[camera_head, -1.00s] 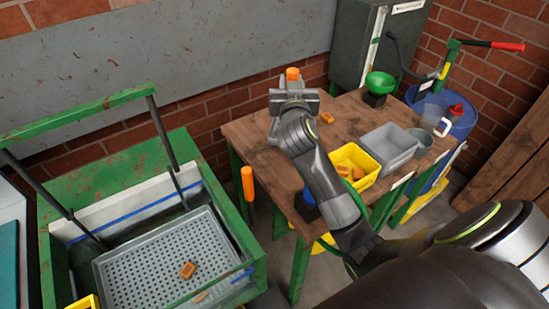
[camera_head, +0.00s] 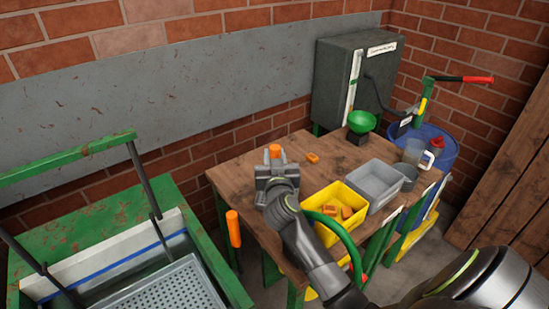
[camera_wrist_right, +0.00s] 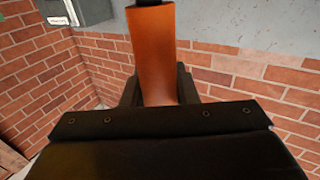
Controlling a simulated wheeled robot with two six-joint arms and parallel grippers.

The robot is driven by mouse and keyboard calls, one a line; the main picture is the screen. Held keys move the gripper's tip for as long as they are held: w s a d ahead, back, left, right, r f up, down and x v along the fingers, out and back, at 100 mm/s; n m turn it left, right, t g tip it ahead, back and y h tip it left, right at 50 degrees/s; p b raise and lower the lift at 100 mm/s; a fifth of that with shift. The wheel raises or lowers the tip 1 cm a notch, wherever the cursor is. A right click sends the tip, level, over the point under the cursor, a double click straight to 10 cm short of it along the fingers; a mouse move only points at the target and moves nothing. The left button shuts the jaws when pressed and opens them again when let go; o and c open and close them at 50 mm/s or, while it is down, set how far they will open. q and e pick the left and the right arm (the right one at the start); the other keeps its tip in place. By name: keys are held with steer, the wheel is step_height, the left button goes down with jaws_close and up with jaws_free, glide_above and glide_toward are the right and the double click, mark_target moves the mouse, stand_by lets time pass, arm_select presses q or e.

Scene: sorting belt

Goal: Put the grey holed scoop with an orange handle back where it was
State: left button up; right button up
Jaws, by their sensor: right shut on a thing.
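My right gripper (camera_head: 275,166) is at the back left of the wooden table in the head view. It is shut on an orange handle (camera_head: 274,151), taken to be the scoop's, whose top stands out above the jaws. The orange handle also fills the middle of the right wrist view (camera_wrist_right: 152,50), upright between the fingers. The grey holed part of the scoop is hidden, and I cannot tell whether it touches the table. A second orange handle (camera_head: 234,228) shows at the left side of the table, beside the green frame. My left gripper is out of view.
The wooden table (camera_head: 240,190) bears a yellow bin (camera_head: 322,200) with orange-brown pieces, a grey bin (camera_head: 370,185), a green funnel (camera_head: 361,122) and a loose orange block (camera_head: 312,158). A green-framed unit with a perforated grey tray (camera_head: 160,290) stands left. Brick wall lies behind.

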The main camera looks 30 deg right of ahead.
steer(key=o, duration=1)
steer(key=shift+f, duration=0.1)
steer(key=v, duration=1.2)
steer(key=shift+p, duration=0.3)
